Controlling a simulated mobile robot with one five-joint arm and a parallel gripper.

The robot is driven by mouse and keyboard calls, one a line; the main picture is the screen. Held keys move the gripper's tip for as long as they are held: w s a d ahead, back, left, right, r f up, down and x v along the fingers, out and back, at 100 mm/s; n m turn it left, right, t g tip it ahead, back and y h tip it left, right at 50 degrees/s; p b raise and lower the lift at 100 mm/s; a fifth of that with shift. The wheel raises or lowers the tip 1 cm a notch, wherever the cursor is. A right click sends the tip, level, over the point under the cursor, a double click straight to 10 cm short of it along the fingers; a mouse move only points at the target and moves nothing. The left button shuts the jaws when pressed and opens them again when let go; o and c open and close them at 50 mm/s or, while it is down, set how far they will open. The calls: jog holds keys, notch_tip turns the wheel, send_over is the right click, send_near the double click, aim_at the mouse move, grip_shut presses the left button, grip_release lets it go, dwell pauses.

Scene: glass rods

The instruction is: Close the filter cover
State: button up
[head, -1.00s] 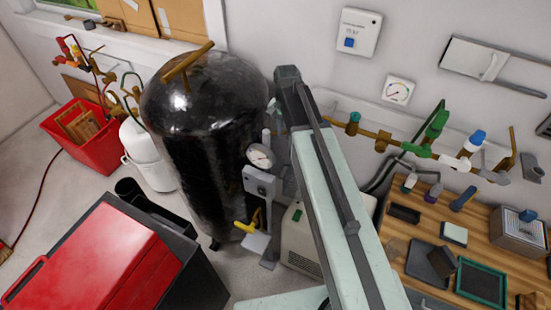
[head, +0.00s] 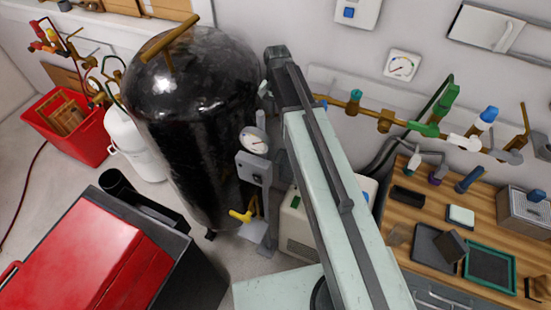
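No part is clearly recognisable as the filter cover. A flat white panel with a handle (head: 484,24) is on the wall at the upper right in the head view; I cannot tell whether it is that cover, or whether it is open. My arm, pale green and grey, rises from the bottom centre to a dark joint near the top. My gripper is not visible; the arm may hide it. Left of the arm, a grey stand (head: 254,172) with a round gauge (head: 254,141) and a yellow handle (head: 242,215) stands by the black tank (head: 190,120).
A red-topped box (head: 85,250) fills the lower left. A white cylinder (head: 130,145) and a red crate (head: 82,145) stand behind it. A wooden bench (head: 425,210) with trays and small bottles is at right, below brass piping (head: 385,122). Some floor shows between box and tank.

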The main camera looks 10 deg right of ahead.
aim_at(277, 157)
notch_tip(277, 157, down, 25)
jog(key=b, duration=2.3)
jog(key=shift+r, duration=0.35)
grip_shut()
